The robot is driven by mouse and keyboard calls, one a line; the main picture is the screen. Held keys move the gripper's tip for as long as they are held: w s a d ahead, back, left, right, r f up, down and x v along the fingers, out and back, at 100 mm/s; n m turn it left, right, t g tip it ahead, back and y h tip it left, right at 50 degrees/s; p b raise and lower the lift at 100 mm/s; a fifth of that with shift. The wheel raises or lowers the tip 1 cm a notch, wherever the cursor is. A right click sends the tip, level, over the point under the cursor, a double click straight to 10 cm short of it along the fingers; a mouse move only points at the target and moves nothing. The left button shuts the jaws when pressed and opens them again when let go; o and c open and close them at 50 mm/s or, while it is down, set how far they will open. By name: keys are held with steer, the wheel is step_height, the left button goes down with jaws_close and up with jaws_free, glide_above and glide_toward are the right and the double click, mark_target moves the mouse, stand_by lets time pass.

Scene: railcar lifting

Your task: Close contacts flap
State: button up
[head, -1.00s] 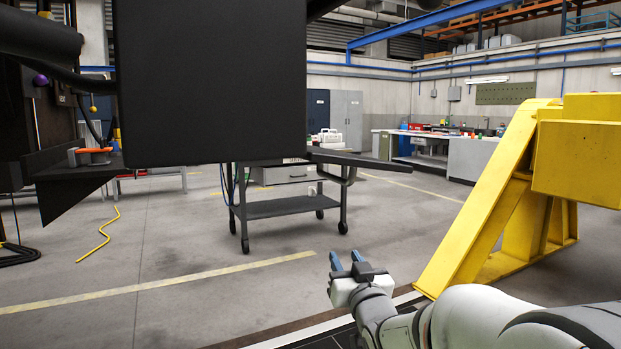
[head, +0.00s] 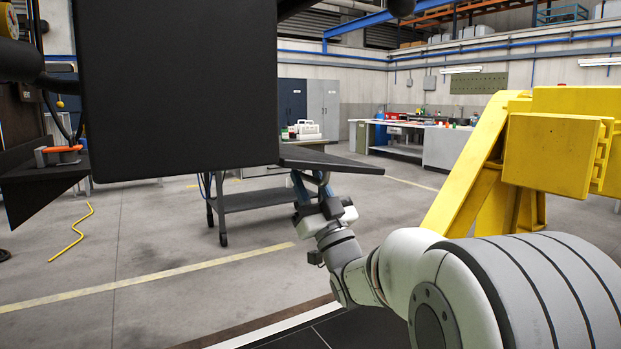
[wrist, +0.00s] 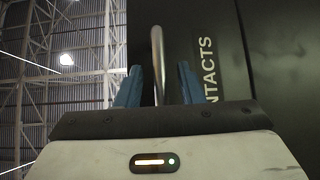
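The contacts flap (head: 335,161) is a dark plate that sticks out roughly level to the right of the large black box in the head view. In the wrist view the dark panel (wrist: 225,30) carries light lettering, of which "NTACTS" shows. A metal bar handle (wrist: 158,60) rises between the two blue fingers of my gripper (wrist: 157,88), with visible gaps on both sides. My gripper is open and points up. In the head view my gripper (head: 312,187) is just under the flap, and its fingertips are partly hidden.
The large black box (head: 180,85) blocks much of the left. A dark cart (head: 250,200) stands behind my gripper. A yellow steel frame (head: 470,190) stands to the right, near my arm. A yellow hose (head: 75,235) lies on the open floor at left.

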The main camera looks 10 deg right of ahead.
steer(key=shift+w+a+r, duration=0.15)
steer(key=shift+w+r, duration=0.2)
jaws_close()
stand_by(0.5)
